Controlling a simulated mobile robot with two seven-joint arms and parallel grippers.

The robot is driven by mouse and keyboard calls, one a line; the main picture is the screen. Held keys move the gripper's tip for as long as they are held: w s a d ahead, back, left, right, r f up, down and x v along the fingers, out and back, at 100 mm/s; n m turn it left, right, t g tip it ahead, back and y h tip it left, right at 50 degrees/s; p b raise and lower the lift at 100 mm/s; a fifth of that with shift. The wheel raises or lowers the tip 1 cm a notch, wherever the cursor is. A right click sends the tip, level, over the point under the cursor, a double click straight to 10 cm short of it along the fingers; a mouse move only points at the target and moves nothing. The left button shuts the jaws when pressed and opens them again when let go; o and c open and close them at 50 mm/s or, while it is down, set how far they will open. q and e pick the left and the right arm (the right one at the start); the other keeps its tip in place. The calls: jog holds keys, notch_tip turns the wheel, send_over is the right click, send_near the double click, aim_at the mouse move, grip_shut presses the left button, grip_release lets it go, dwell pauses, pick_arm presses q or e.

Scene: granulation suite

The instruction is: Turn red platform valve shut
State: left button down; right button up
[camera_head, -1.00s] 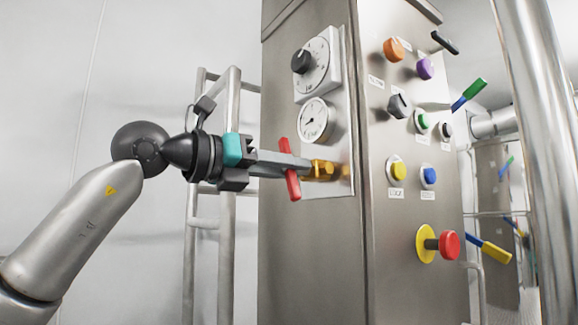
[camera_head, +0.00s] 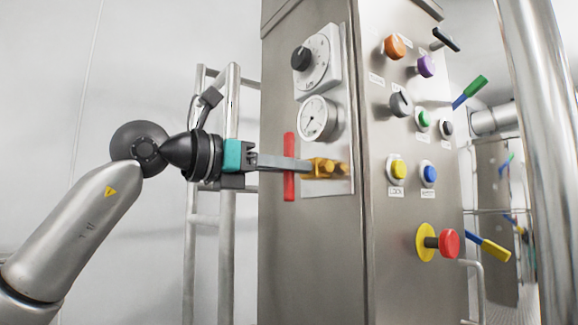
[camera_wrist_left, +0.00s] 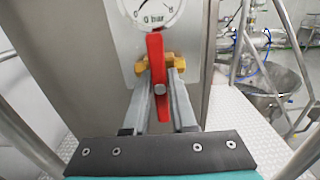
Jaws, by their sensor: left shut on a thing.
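The red valve handle (camera_head: 289,185) stands close to upright on a brass valve body (camera_head: 322,168) on the cabinet's left face. My left gripper (camera_head: 296,165) comes in from the left and is shut on the handle. In the left wrist view the red handle (camera_wrist_left: 157,70) lies between the two grey fingers (camera_wrist_left: 160,92), with the brass body (camera_wrist_left: 141,66) behind it. The fingers hide part of the handle's middle in the head view. My right gripper is not in view.
A pressure gauge (camera_head: 313,119) and a black-knobbed dial (camera_head: 318,62) sit above the valve. The cabinet's right face holds several buttons and a red knob (camera_head: 449,244). A metal rail (camera_head: 229,130) stands behind my left wrist, and a shiny post (camera_head: 540,150) at the right.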

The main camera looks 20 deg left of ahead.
pick_arm(q)
jog(key=shift+f, duration=0.1)
jog(key=c, duration=0.7)
grip_release()
jog(key=b+v, duration=0.3)
jog(key=v, duration=1.2)
jog(key=shift+s+a+b, duration=0.1)
jog(key=shift+b, duration=0.2)
